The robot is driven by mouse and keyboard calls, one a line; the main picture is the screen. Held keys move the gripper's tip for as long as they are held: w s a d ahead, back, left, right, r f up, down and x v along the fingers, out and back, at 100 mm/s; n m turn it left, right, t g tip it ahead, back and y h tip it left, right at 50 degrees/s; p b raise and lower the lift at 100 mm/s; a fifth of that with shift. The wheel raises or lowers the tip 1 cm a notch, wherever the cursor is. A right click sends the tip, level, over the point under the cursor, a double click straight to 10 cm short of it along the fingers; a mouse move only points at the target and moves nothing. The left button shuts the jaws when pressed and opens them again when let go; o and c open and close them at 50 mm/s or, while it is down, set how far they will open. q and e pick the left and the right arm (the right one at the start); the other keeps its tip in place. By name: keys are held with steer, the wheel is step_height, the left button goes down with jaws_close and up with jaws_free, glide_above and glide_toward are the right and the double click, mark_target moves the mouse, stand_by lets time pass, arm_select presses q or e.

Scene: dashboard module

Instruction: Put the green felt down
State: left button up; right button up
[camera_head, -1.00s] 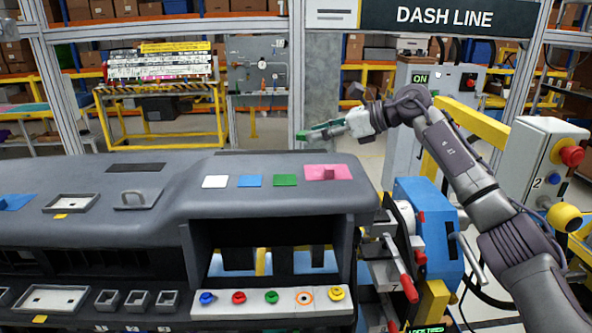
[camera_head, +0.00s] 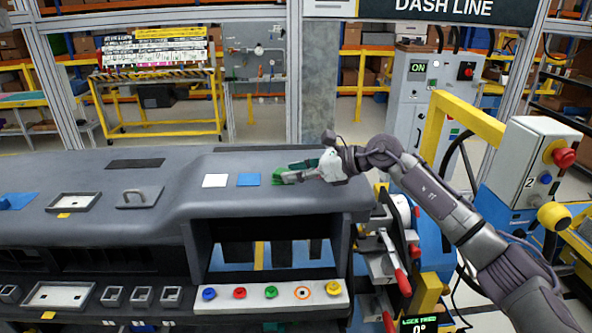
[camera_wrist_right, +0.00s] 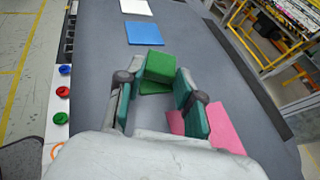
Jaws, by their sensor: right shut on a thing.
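The green felt (camera_wrist_right: 160,67) is a small green block between the fingers of my right gripper (camera_wrist_right: 158,78). The gripper is shut on it, with a teal pad on each finger. A flat green patch (camera_wrist_right: 155,88) shows on the dashboard just below the block. I cannot tell whether the block touches it. In the head view my right gripper (camera_head: 291,173) is low over the dashboard top, right of the blue patch (camera_head: 248,180). The felt is partly hidden there. My left gripper is not in view.
The grey dashboard (camera_head: 180,160) also bears a white patch (camera_head: 215,181) and a dark handle (camera_head: 138,196). A pink patch (camera_wrist_right: 225,128) lies right of my gripper in the wrist view. Coloured knobs (camera_head: 270,292) line the front. A red-handled clamp device (camera_head: 400,275) stands at right.

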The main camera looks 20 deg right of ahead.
steer(key=shift+f, duration=0.15)
steer(key=o, duration=0.7)
steer(key=shift+o, duration=0.2)
steer(key=shift+r, duration=0.3)
steer(key=b+v, duration=0.4)
steer(key=v, duration=0.6)
steer(key=shift+s+d, duration=0.15)
steer(key=shift+d, duration=0.2)
steer(key=shift+s+d+r+b, duration=0.3)
steer(key=shift+s+d, duration=0.05)
